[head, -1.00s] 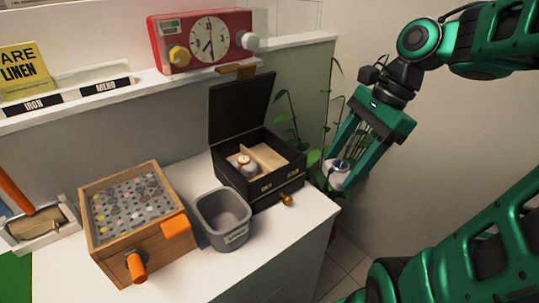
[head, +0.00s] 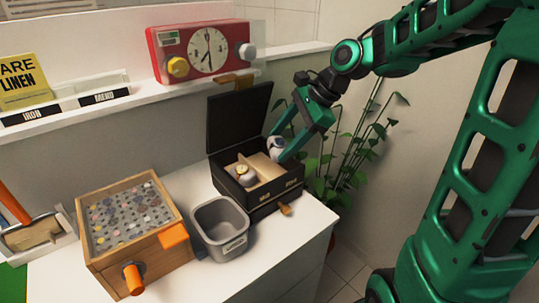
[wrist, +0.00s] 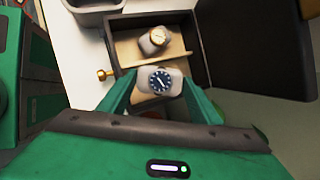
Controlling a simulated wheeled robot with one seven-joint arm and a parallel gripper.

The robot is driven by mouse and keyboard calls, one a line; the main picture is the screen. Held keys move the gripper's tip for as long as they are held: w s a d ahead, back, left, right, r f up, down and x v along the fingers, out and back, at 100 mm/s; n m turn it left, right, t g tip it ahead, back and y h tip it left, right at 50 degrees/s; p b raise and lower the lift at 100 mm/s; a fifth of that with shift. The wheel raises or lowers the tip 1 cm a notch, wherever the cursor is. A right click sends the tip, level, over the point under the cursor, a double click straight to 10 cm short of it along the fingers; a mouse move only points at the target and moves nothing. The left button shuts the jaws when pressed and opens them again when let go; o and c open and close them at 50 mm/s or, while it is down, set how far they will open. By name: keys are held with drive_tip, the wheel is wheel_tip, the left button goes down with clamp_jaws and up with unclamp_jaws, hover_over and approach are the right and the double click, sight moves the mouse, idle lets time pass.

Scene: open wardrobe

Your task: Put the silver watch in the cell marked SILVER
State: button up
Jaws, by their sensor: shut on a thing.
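My gripper (head: 281,150) is shut on the silver watch (head: 276,145), a dark blue dial on a pale cushion. The watch (wrist: 160,81) also shows between the fingers in the wrist view. It is over the right part of the black watch box (head: 262,206), near its back right; I cannot tell its exact height. The box lid (head: 238,118) stands open. A pale divider (head: 264,166) splits the box into two cells. A gold-coloured watch (head: 242,170) on a cushion sits in the left cell. The right cell is partly hidden. The small front labels are too small to read.
A grey bin (head: 220,228) stands left of the box, with a wooden crate of round pieces (head: 135,215) beyond it. A red clock (head: 205,52) sits on the shelf above. A leafy plant (head: 350,150) stands right of the counter, near my arm.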

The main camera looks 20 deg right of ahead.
sight(282, 140)
drive_tip(key=shift+w+a+f, duration=0.1)
drive_tip(key=shift+w+a, duration=0.1)
drive_tip(key=shift+w, duration=0.3)
drive_tip(key=shift+w+a, duration=0.15)
drive_tip(key=shift+w, duration=0.3)
drive_tip(key=f, duration=0.2)
drive_tip(key=shift+w+f, duration=0.2)
drive_tip(key=shift+f, duration=0.15)
drive_tip(key=shift+w+a+f, duration=0.1)
drive_tip(key=shift+w+f, duration=0.15)
drive_tip(key=shift+f, duration=0.5)
drive_tip(key=shift+w+a+f, duration=0.1)
drive_tip(key=shift+w+f, duration=0.15)
drive_tip(key=shift+f, duration=0.45)
drive_tip(key=shift+w+a+r+m+g+h, duration=0.15)
drive_tip(key=shift+w+g+h, duration=0.2)
drive_tip(key=shift+g, duration=0.4)
drive_tip(key=shift+w+a+r+m+g+h, duration=0.2)
drive_tip(key=shift+w+g, duration=0.25)
drive_tip(key=shift+g, duration=0.3)
drive_tip(key=shift+s+d+f, duration=0.1)
drive_tip(key=shift+d+f, duration=0.05)
drive_tip(key=shift+f, duration=0.8)
drive_tip(key=shift+f, duration=0.15)
drive_tip(key=o, duration=0.9)
